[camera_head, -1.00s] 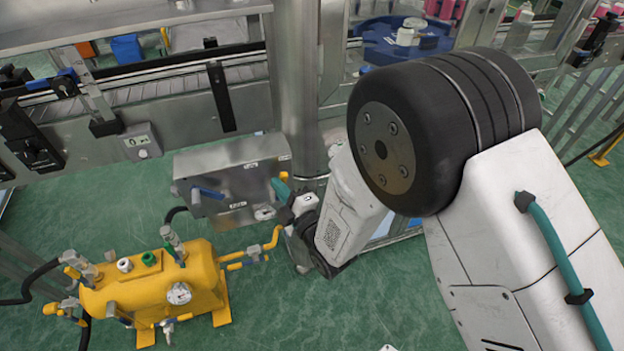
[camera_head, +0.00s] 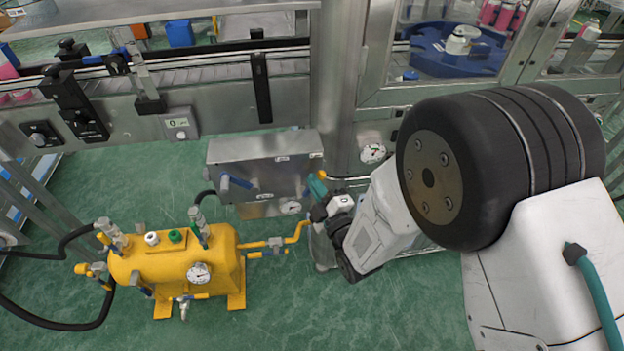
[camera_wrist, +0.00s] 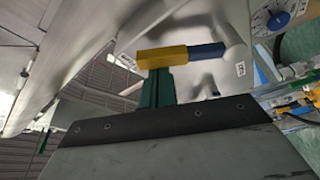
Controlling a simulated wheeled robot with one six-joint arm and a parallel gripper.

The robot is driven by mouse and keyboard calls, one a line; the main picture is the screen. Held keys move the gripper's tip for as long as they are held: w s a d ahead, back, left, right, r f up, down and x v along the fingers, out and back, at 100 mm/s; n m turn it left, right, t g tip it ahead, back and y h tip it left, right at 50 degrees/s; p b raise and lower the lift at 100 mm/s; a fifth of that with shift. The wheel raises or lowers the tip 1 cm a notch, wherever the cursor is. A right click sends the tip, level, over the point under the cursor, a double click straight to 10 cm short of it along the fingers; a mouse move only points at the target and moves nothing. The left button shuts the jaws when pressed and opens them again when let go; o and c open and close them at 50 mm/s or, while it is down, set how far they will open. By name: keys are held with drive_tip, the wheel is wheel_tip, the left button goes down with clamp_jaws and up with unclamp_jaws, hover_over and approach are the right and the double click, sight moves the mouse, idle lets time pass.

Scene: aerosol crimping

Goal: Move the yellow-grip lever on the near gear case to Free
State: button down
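The yellow grip (camera_wrist: 163,57) of a lever with a blue shaft (camera_wrist: 207,51) lies across the middle of the wrist view. My gripper (camera_wrist: 158,88) shows there as a narrow green finger column, with the fingers together and their tips at the grip; contact cannot be told for sure. The grip hides the very tips. In the head view my gripper (camera_head: 317,188) is at the right end of the grey metal gear case (camera_head: 250,153), and the lever is mostly hidden there. Small white labels on the case are too small to read.
A blue-handled lever (camera_head: 236,182) sits on the left of the case's front. A yellow tank (camera_head: 185,265) with gauge, valves and hoses stands at front left. A steel post (camera_head: 338,80) and conveyor (camera_head: 220,95) rise behind. Green floor (camera_head: 310,320) is open in front.

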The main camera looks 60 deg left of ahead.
drive_tip(key=shift+w+d+f, duration=0.1)
drive_tip(key=shift+w, duration=0.05)
drive_tip(key=s+a+r, duration=0.1)
drive_tip(key=s+r, duration=0.1)
drive_tip(key=s, duration=0.2)
drive_tip(key=v, duration=0.9)
drive_tip(key=shift+w+d+f, duration=0.1)
drive_tip(key=shift+w+d, duration=0.05)
drive_tip(key=shift+w, duration=0.05)
drive_tip(key=shift+s, duration=0.1)
